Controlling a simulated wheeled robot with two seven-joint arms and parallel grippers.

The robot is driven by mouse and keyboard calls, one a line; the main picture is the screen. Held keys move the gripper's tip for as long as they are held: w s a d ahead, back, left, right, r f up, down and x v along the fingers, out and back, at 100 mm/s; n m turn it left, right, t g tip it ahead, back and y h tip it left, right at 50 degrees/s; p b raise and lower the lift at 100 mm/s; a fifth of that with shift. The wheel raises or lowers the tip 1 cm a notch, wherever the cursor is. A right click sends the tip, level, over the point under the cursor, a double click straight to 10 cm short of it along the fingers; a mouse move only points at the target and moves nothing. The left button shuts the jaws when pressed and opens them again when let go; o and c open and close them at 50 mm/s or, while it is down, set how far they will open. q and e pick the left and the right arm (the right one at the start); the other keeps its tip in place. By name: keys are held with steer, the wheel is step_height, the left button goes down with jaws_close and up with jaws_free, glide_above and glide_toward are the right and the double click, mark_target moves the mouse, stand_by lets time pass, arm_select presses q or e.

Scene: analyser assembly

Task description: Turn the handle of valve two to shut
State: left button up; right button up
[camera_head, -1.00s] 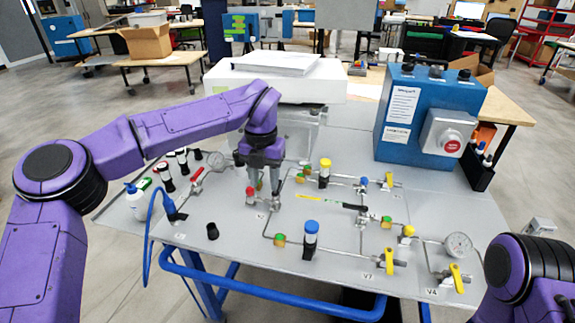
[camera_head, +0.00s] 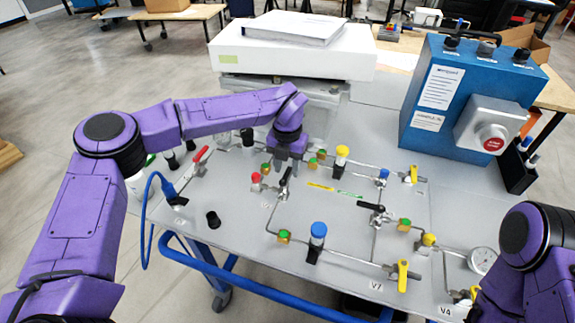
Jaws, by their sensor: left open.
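A valve with a black handle (camera_head: 285,179) stands on the grey panel (camera_head: 225,240) just below my left gripper. The handle stands tilted up from its pipe, beside a red-capped fitting (camera_head: 256,181). The small label near it is too blurred to read, so I cannot confirm that it is valve two. My left gripper (camera_head: 287,158) points down, open, over the handle's upper end. I cannot tell whether the fingers touch it or are around it. My right arm shows at the lower right; its gripper is out of view.
Another black-handled valve (camera_head: 375,209) lies to the right, with a yellow valve handle (camera_head: 402,276) nearer the front. A blue-capped cylinder (camera_head: 317,240) and yellow-capped cylinder (camera_head: 341,158) stand up nearby. A blue control box (camera_head: 440,95) stands at the back right.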

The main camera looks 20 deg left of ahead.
arm_select(q)
steer(key=shift+f, duration=0.35)
steer(key=shift+s, duration=0.25)
steer(key=shift+w, duration=0.1)
jaws_close()
